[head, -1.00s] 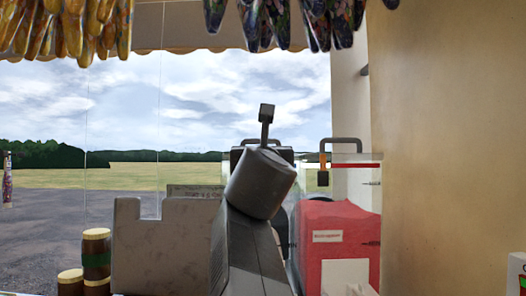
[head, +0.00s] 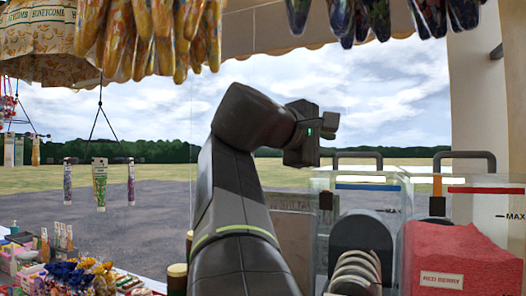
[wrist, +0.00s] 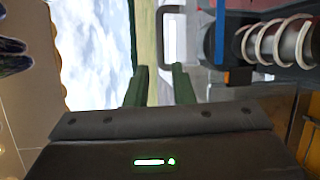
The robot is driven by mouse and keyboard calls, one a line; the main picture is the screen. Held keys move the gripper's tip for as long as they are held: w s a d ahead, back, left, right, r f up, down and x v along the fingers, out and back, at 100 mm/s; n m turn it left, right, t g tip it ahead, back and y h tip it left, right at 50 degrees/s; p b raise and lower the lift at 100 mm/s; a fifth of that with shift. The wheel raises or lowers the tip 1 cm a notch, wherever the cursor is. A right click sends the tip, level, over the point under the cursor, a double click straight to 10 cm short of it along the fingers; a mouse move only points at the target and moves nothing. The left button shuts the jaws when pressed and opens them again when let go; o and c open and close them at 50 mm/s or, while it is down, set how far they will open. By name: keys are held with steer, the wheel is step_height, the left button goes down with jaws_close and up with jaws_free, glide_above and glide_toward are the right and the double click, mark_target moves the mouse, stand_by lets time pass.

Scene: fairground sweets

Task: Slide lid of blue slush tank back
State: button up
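The blue slush tank is the clear left tank with a blue line (head: 367,187) near its top, seen in the head view. Its lid (head: 360,179) carries a dark grey bar handle (head: 358,154). A handle on a tank with a blue line also shows in the wrist view (wrist: 168,12). My gripper (head: 322,128) is up and left of this handle in the head view, apart from it. In the wrist view my gripper (wrist: 161,84) has its two fingers spread with nothing between them. Coil and dark rounded housing hide much of the tank's inside.
The red berry tank (head: 462,255) stands to the right with its own handle (head: 465,154). A wall rises at the far right. Colourful pouches hang overhead. Sweets (head: 85,275) cover the counter at lower left, and small tubes (head: 99,180) hang above.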

mark_target(356, 155)
steer(key=p+x, duration=0.3)
steer(key=x, duration=1)
steer(key=shift+w+d, duration=0.15)
steer(key=shift+d, duration=0.25)
jaws_close()
